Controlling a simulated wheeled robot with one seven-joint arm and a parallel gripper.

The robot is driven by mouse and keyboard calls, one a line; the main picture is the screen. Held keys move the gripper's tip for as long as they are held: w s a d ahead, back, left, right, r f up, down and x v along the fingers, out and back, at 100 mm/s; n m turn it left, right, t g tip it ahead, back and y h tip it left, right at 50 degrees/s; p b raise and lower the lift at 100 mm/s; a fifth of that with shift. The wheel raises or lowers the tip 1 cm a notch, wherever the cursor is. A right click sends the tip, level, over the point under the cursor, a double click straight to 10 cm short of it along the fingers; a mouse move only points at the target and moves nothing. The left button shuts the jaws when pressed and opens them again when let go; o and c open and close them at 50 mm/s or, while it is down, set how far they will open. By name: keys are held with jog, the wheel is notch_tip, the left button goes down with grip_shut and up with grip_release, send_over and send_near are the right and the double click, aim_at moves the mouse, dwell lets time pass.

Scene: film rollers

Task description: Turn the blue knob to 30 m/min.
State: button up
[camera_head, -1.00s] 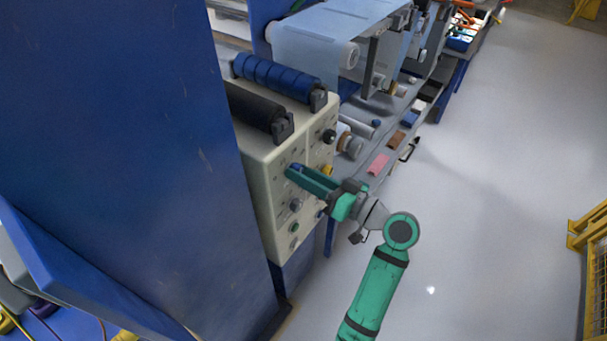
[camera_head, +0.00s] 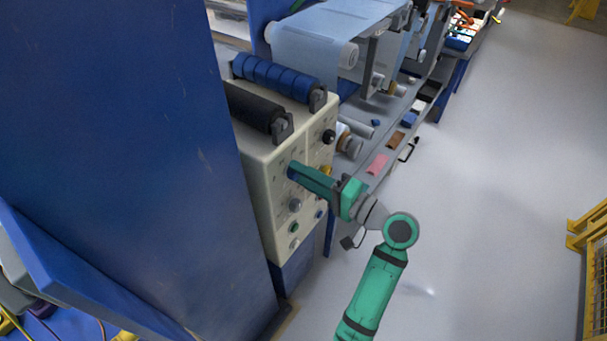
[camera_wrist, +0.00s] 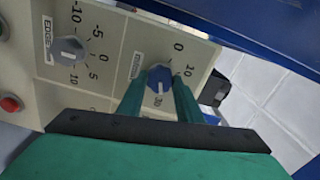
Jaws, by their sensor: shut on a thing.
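The blue knob (camera_wrist: 158,74) is on the cream control panel (camera_wrist: 105,50), with white marks on its face. Scale numbers including 0 and 10 are printed around its upper right; I cannot read its setting surely. My gripper (camera_head: 293,171) reaches the panel's front, and its green fingers hide the knob in the head view. In the wrist view the fingers of my gripper (camera_wrist: 157,84) lie on either side of the blue knob, shut on it.
A grey knob (camera_wrist: 68,50) labelled EDGE and a red button (camera_wrist: 11,104) are beside it on the panel. A black knob (camera_head: 329,136) and green button (camera_head: 294,228) are on the same face. Rollers (camera_head: 275,76) sit on top. The floor (camera_head: 480,200) to the right is clear.

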jog(key=shift+r+m, duration=0.1)
jog(key=shift+m, duration=0.6)
jog(key=o, duration=1)
jog(key=shift+w, duration=0.1)
jog(key=shift+o, duration=0.2)
jog(key=v, duration=1.1)
jog(key=shift+a, duration=0.15)
